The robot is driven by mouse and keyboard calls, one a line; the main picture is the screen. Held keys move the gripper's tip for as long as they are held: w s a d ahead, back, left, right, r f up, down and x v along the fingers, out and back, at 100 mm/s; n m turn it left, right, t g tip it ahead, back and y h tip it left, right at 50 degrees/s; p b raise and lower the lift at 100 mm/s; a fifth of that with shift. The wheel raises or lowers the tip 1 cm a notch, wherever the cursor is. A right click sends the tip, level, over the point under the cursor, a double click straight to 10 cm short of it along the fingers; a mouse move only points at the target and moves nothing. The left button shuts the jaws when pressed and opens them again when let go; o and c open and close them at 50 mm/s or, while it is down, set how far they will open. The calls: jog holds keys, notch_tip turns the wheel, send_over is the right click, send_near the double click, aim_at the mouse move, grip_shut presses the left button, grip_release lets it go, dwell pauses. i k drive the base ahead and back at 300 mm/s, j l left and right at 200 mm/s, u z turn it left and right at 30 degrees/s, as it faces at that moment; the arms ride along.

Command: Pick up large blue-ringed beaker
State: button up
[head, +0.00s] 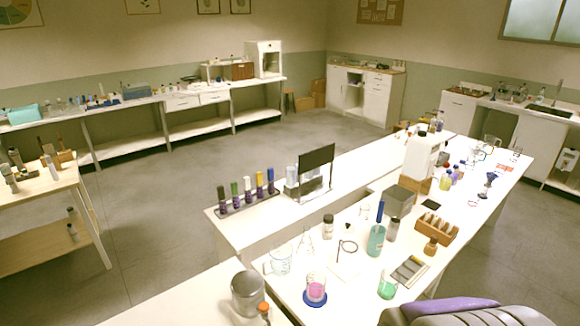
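A clear beaker (281,261) with a pale blue-tinted rim stands upright on the near left part of the white bench (262,290). A glass with pink liquid (316,286) stands to its right and nearer, on a round dark blue base or ring. I cannot tell for certain which of the two is the large blue-ringed beaker. Both stand apart from each other. My gripper does not show in the head view.
A conical flask (305,243), a ring stand (346,247), a teal container (376,240) and a green-liquid flask (387,287) stand close by. A metal pot (248,292) is at the near left. A rack of colored tubes (248,191) stands on the raised shelf.

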aim_at(317, 280)
jog(key=i+l, duration=0.1)
jog(key=l, duration=0.6)
jog(key=i+l+u, duration=0.1)
jog(key=l+u, duration=0.35)
jog(key=l, duration=0.2)
jog(key=l+u, duration=0.4)
jog(key=l, duration=0.25)
jog(key=u, duration=1.4)
